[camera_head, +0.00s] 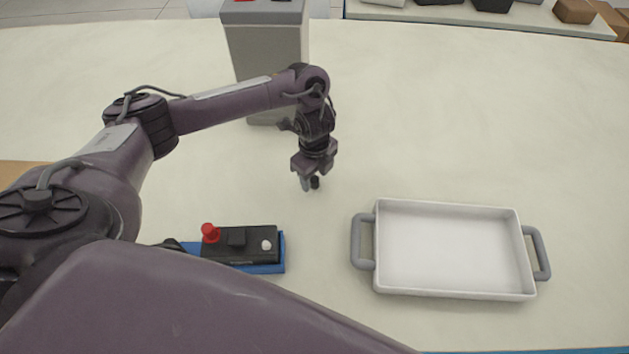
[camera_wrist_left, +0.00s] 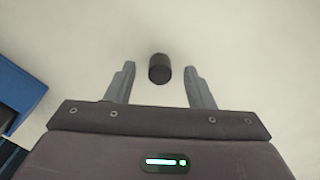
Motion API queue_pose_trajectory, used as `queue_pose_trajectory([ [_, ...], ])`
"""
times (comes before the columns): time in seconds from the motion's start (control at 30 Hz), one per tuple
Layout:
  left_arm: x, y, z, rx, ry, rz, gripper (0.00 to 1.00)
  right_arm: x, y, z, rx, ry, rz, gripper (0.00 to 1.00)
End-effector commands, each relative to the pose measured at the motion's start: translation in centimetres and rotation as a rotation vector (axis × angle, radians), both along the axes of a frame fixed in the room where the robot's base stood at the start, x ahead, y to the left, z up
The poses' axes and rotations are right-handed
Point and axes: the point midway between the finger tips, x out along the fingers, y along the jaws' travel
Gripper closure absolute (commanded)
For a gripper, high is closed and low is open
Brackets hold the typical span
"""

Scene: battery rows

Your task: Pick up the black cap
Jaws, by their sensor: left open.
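The black cap (camera_head: 315,182) is a small dark cylinder on the pale table, left of the white tray. In the left wrist view the cap (camera_wrist_left: 159,69) lies between and just beyond the tips of the two grey fingers, with a gap on each side. My left gripper (camera_head: 309,181) points down at the cap, and it also shows in the left wrist view (camera_wrist_left: 158,75). It is open and empty. My right gripper is not in view.
A white tray (camera_head: 378,277) with grey handles stands at the right. A black device (camera_head: 240,240) with a red knob sits on a blue base (camera_head: 283,262) at the lower left. A grey box (camera_head: 265,50) stands behind my arm.

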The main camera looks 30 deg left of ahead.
Motion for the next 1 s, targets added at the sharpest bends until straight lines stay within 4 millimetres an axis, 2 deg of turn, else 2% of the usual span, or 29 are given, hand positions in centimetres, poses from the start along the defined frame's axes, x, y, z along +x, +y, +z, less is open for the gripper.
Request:
queue_pose_trajectory([
  [0.07,0.0,0.0,0.0,0.000,0.000,0.000,0.56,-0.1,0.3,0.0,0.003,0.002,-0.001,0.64],
  [0.4,0.0,0.0,0.0,0.000,0.000,0.000,0.99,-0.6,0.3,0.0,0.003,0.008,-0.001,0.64],
  [0.77,0.1,0.0,0.8,0.000,-0.002,0.000,0.99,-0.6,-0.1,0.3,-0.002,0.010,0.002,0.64],
  [0.87,0.1,0.0,2.0,0.000,-0.004,-0.002,0.99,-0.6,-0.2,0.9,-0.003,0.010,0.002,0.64],
  [1.0,0.2,0.1,5.1,0.002,-0.008,-0.003,0.99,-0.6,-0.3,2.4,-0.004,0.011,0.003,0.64],
])
